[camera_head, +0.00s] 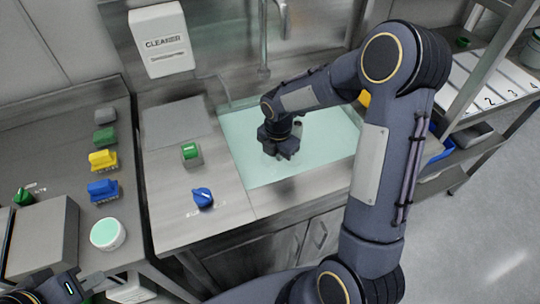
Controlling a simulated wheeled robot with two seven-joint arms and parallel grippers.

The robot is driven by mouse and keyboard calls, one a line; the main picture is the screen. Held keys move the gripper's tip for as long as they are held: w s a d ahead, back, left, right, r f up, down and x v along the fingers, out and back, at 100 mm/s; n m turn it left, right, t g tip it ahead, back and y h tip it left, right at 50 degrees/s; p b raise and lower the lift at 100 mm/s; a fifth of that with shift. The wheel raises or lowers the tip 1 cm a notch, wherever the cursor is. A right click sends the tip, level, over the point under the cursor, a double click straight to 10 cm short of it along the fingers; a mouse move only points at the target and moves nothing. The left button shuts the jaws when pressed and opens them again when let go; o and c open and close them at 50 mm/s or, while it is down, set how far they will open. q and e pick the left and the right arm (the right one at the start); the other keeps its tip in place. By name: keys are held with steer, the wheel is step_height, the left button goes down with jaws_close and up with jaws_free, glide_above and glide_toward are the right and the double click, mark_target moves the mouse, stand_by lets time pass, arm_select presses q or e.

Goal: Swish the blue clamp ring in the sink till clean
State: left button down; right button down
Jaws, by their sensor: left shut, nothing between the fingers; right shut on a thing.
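The sink (250,178) is filled with pale green, see-through liquid. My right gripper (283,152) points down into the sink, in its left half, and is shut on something. The held thing is hidden by the dark fingers and wrist, and I cannot make out any blue ring there. My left gripper (92,281) is at the bottom left edge, partly cut off, shut and empty. A blue knob-like part (203,198) lies on the steel counter left of the sink; I cannot tell whether it is a clamp ring.
A shelf rack (485,85) is at right.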

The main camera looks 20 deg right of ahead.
steer(key=shift+s, duration=0.25)
steer(key=shift+w+p, duration=0.35)
steer(key=shift+w, duration=0.85)
steer(key=shift+s, duration=0.1)
steer(key=shift+s, duration=1.1)
steer(key=shift+w, duration=0.15)
steer(key=shift+w, duration=1.1)
steer(key=shift+s, duration=0.2)
steer(key=shift+s, duration=1.05)
